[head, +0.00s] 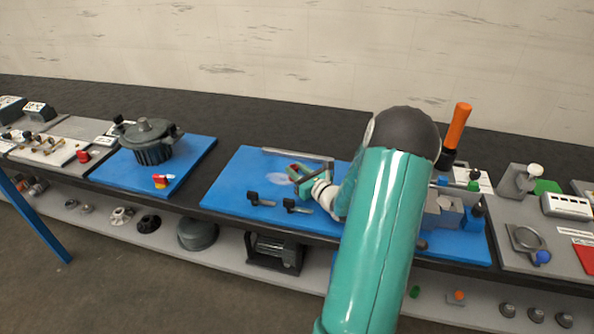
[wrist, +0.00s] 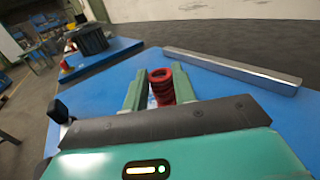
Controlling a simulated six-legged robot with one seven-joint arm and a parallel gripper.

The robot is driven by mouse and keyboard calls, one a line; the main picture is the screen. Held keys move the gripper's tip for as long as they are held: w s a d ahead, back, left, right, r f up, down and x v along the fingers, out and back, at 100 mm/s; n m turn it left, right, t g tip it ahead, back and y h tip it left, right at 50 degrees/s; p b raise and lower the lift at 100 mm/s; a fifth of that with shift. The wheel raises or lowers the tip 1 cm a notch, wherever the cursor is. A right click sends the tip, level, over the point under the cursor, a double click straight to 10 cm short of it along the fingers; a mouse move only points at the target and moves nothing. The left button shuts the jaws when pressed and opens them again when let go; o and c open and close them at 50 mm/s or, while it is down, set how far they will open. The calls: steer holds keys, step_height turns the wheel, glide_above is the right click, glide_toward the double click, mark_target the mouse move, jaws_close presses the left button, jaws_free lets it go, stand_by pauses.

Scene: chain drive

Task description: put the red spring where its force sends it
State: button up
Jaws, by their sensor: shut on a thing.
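My gripper (wrist: 160,92) has green fingers and is shut on the red spring (wrist: 161,78), a coil seen from its end between the fingertips in the wrist view. In the head view my gripper (head: 304,178) hangs over the middle blue board (head: 231,185). There the spring is small and mostly hidden by the fingers. Whether the spring touches the board is not clear. A pale printed mark on the board shows just left of the gripper in the head view.
A grey metal bar (head: 297,156) lies along the board's back. Two black handled parts (head: 260,199) (head: 296,206) are at its front. A dark pot (head: 153,142) stands on the left board. An orange-handled lever (head: 457,130) rises at right. My arm hides part of the bench.

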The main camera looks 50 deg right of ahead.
steer(key=shift+f, duration=0.15)
steer(key=o, duration=1)
steer(key=shift+c, duration=0.2)
